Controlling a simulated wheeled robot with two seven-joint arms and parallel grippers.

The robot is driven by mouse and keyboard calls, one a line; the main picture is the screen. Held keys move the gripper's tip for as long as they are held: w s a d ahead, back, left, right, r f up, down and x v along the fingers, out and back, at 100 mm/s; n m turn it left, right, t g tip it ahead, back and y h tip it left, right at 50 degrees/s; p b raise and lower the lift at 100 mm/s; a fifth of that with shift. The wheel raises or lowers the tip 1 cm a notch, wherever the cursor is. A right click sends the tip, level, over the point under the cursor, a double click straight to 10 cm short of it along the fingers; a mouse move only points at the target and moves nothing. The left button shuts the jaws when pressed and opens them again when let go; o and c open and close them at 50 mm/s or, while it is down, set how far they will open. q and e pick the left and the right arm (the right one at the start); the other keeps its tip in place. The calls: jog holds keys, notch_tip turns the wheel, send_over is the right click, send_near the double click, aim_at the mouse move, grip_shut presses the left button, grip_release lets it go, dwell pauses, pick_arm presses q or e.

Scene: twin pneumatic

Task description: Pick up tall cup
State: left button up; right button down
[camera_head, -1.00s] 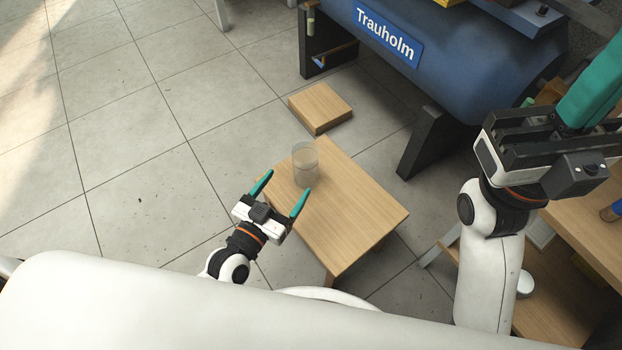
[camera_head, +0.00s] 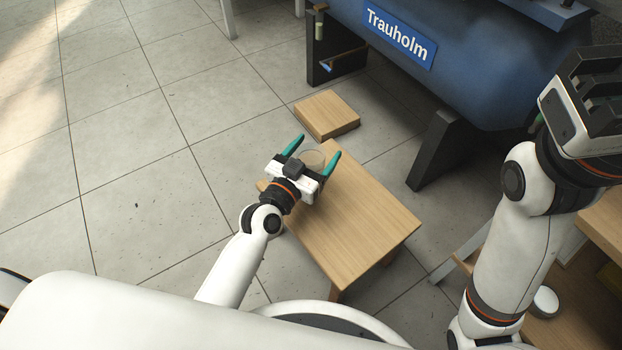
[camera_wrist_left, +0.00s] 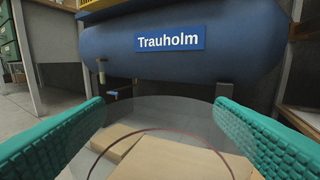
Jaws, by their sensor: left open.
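The tall cup (camera_head: 312,159) is clear, see-through and colourless. It stands at the far left end of a low wooden table (camera_head: 360,220), its lower part hidden behind my left gripper (camera_head: 317,149). That gripper is open, with its two teal fingers on either side of the cup. In the left wrist view the clear cup (camera_wrist_left: 160,106) fills the space between the fingers, its round rim showing. I cannot tell whether a finger touches it. My right gripper (camera_head: 590,105) is at the right edge, its fingers mostly cut off.
A flat wooden block (camera_head: 326,114) lies on the floor beyond the table. A blue tank marked Trauholm (camera_head: 450,60) stands on dark legs behind. A wooden bench (camera_head: 605,225) with a white round item (camera_head: 545,301) is at right. Tiled floor at left is clear.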

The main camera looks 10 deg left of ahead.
pick_arm(q)
jog(key=shift+w+d, duration=0.1)
jog(key=shift+w, duration=0.05)
jog(key=c, duration=1.4)
